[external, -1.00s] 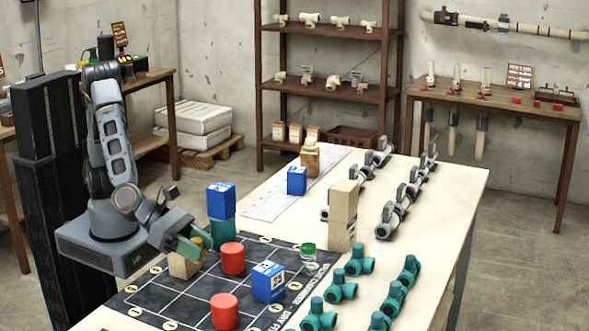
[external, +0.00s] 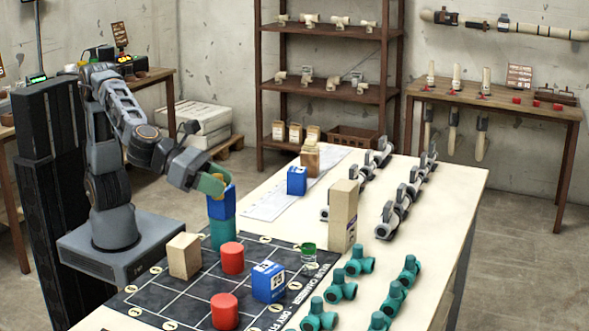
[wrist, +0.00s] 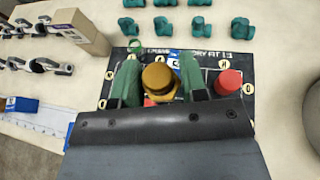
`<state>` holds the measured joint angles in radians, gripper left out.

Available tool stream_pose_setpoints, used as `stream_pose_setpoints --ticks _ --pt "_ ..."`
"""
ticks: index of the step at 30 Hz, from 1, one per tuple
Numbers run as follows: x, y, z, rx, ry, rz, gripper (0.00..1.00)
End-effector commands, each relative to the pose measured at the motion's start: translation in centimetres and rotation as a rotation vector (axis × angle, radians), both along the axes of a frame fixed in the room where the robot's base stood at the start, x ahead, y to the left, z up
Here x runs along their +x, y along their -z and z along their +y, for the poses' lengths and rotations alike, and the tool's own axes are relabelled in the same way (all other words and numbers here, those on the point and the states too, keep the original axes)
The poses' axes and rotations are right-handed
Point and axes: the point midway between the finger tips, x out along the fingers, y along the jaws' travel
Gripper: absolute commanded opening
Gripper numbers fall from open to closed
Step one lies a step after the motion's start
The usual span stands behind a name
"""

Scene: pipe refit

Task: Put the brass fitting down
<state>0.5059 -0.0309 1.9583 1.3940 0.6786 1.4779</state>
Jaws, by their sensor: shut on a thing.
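The brass fitting (wrist: 158,79) is a round golden-brown piece, seen in the wrist view between the two green fingers of my gripper (wrist: 158,70). My gripper is shut on it. In the external view my gripper (external: 216,181) is raised at the table's left side, over or just beside a blue block (external: 222,203) stacked on a teal block (external: 222,236). The fitting is mostly hidden by the fingers there. I cannot tell whether it touches the blue block.
The black grid mat (external: 185,290) holds a wooden block (external: 184,256), two red cylinders (external: 231,258) and a blue block (external: 268,282). A glass with green (external: 308,254) and a tall tan box (external: 342,216) stand to the right. Teal and grey fittings fill the table's right side.

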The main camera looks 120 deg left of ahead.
Motion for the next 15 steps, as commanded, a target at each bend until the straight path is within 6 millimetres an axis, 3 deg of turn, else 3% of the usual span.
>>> stream_pose_setpoints --ticks 5,9,12,15 --pt "-0.5 0.7 7.7 -0.003 -0.143 -0.008 0.14" --pt "-2.6 0.9 14.9 -0.006 -0.273 -0.007 0.14" --pt "-4.7 0.9 19.0 -0.009 -0.348 -0.004 0.14" --pt "-6.6 0.9 21.9 -0.009 -0.399 -0.001 0.14"
